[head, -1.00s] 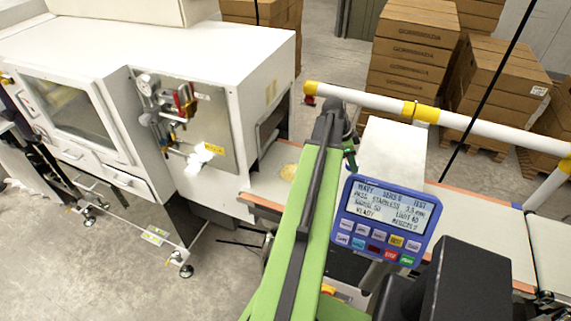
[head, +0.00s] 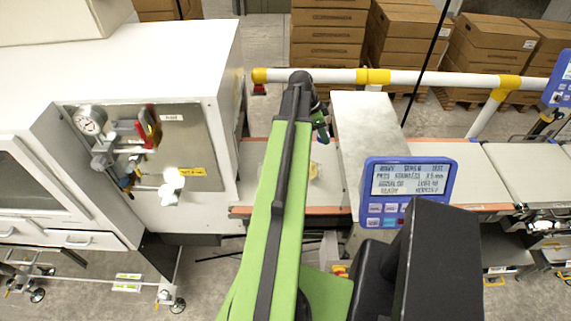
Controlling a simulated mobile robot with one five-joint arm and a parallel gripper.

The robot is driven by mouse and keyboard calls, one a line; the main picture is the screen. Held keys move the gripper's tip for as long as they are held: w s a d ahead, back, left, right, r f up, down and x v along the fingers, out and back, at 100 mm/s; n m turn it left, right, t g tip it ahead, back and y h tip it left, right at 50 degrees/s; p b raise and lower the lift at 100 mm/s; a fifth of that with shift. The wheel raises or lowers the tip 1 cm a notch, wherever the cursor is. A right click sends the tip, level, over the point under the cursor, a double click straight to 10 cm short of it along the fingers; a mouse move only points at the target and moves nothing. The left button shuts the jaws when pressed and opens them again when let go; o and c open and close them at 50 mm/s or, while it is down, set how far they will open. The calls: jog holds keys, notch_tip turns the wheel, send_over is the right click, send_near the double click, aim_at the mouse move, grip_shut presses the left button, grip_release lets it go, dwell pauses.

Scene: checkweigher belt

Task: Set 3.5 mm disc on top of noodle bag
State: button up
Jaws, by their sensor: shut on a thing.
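The noodle bag (head: 313,170) is a small yellowish patch on the belt, just right of my green arm, which hides most of it. My gripper (head: 320,131) shows small and dark at the far end of the arm, above and beyond the bag in the picture. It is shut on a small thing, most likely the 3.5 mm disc. The disc itself is too small and too hidden to make out. The gripper looks apart from the bag, but its height over the belt is hard to judge.
A blue display panel (head: 408,186) stands right of my arm, before a pale metal housing (head: 378,140). A white rail with yellow joints (head: 372,77) runs behind the belt (head: 335,192). A large white machine (head: 190,75) stands at the left; stacked cartons (head: 328,35) stand behind.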

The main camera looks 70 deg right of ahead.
jog(key=shift+s, duration=0.1)
jog(key=shift+w, duration=0.35)
jog(key=w+a+f+b, duration=0.2)
jog(key=w, duration=0.1)
jog(key=w+a+f+b, duration=0.2)
jog(key=w, duration=0.1)
jog(key=w+a+f+b, duration=0.2)
jog(key=w+f+b, duration=0.1)
jog(key=shift+w+a, duration=0.15)
jog(key=shift+a, duration=0.1)
jog(key=shift+w+a, duration=0.15)
jog(key=shift+w, duration=0.05)
notch_tip(320, 180, down, 4)
jog(key=b, duration=0.4)
jog(key=shift+f, duration=0.25)
jog(key=shift+r, duration=0.25)
jog(key=shift+f, duration=0.15)
jog(key=o, duration=1.4)
